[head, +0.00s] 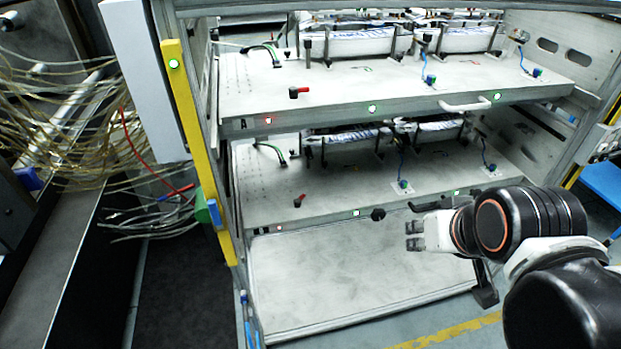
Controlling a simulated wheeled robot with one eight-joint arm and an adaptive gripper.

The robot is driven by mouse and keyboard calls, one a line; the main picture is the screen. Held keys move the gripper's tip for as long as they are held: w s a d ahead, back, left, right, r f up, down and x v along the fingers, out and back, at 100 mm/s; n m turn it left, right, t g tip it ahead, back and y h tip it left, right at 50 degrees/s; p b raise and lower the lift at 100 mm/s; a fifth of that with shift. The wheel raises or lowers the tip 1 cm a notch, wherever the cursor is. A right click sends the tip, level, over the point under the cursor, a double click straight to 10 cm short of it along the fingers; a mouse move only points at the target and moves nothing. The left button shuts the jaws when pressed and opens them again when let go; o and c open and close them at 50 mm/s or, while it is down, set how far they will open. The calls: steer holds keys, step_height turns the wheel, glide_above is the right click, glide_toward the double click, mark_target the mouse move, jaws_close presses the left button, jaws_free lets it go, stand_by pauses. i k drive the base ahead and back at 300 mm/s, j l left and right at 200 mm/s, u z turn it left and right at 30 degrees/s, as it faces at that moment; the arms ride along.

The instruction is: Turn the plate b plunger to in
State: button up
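Plate B (335,191) is the lower grey shelf plate, with a small dark label at its front left corner. A small red-and-black lever (299,200) stands on its top near the front left, its red end slanting up and right. A black round knob (378,214) shows at its front edge. I cannot tell for certain which is the plunger; the lever looks likely. My gripper (412,236) is in front of the plate's edge, right of and below the knob, pointing left. Its two fingertips are apart with nothing between them. It appears clear of both parts.
Plate A (340,91) lies above, with a similar red lever (299,92) and a white handle (470,104). A yellow post (196,140) and loose cables (60,120) are at left. An empty pale panel (340,285) lies below plate B.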

mark_target(297, 202)
steer(key=i+l+u, duration=0.4)
steer(key=l+u, duration=0.15)
steer(key=i+l+u, duration=0.1)
steer(key=l+u, duration=0.15)
steer(key=u, duration=1.3)
